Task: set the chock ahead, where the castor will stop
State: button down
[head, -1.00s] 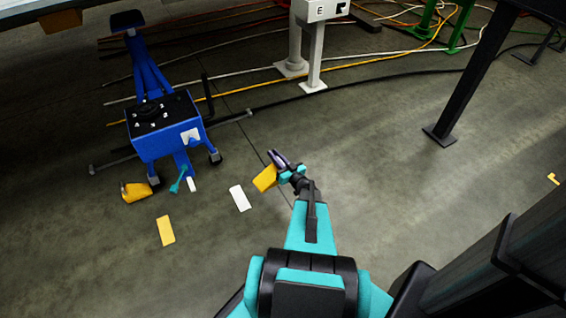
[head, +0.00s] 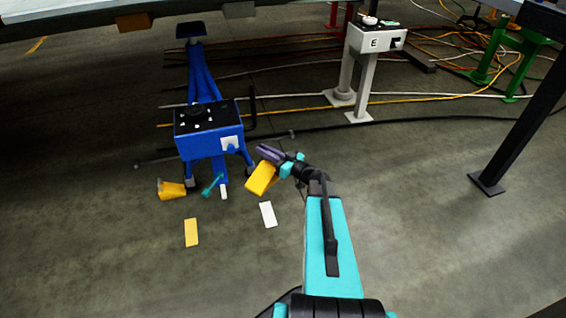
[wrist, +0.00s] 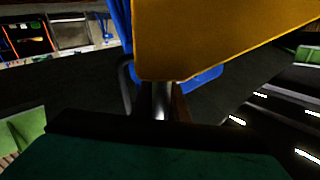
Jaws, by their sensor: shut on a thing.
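My gripper (head: 277,163) is shut on a yellow chock (head: 262,178) and holds it out in front of my arm. In the wrist view the chock (wrist: 215,35) fills the upper middle and hides much behind it. A blue wheeled stand (head: 209,132) is to the left of my gripper, with castors at its feet. A second yellow chock (head: 172,190) lies on the floor by the stand's left castor. A yellow floor mark (head: 191,232) and a white floor mark (head: 268,214) lie in front of the stand. The white mark is below the held chock in the head view.
A teal lever (head: 212,186) sticks out at the stand's front. A grey pedestal (head: 376,40) marked E stands behind to the right. Cables (head: 440,96) cross the floor behind the stand. A dark post (head: 520,110) stands at right.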

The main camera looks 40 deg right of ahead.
jog(key=a+r+n+g+y+b, duration=0.1)
jog(key=a+r+n+g+y, duration=0.1)
jog(key=a+r, duration=0.4)
jog(key=s+a+r+n+g+y+b, duration=0.1)
jog(key=a+r+n+g+y+b, duration=0.1)
jog(key=a, duration=1.3)
jog(key=a+r+n+g+y+b, duration=0.2)
jog(key=a+r+y, duration=0.3)
jog(key=a+r, duration=0.4)
jog(key=shift+s+a+r+n+g+y, duration=0.3)
jog(key=shift+a+n+g, duration=0.2)
jog(key=shift+a+n, duration=0.5)
